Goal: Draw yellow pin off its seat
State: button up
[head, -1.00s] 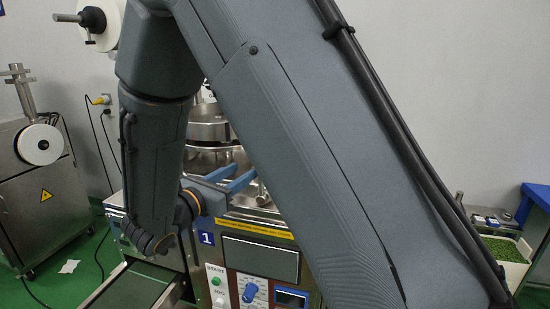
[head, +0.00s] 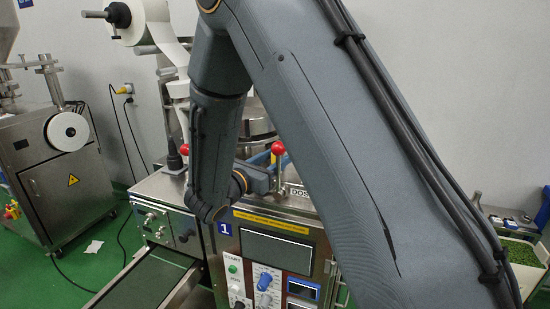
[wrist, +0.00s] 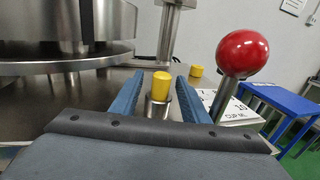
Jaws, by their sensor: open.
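The yellow pin (wrist: 161,86) stands upright in a metal collar (wrist: 157,108), its seat, in the wrist view. My gripper (wrist: 160,77) is open, with one blue finger on each side of the pin. A narrow gap shows between the pin and each finger, so I see no contact. The foot of the seat is hidden behind my gripper's dark body. In the head view my arm hides the pin, and only a bit of blue finger (head: 261,159) shows.
A red ball knob (wrist: 243,53) on a lever stands close to the right finger. A second yellow piece (wrist: 196,70) is behind that finger. A large round metal drum (wrist: 60,35) is at the left. A label card (wrist: 232,108) and blue table (wrist: 280,101) are at the right.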

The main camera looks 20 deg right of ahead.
grip_shut()
jog(key=shift+r, duration=0.15)
notch_tip(320, 180, up, 18)
jog(key=b, duration=0.3)
dwell(0.5)
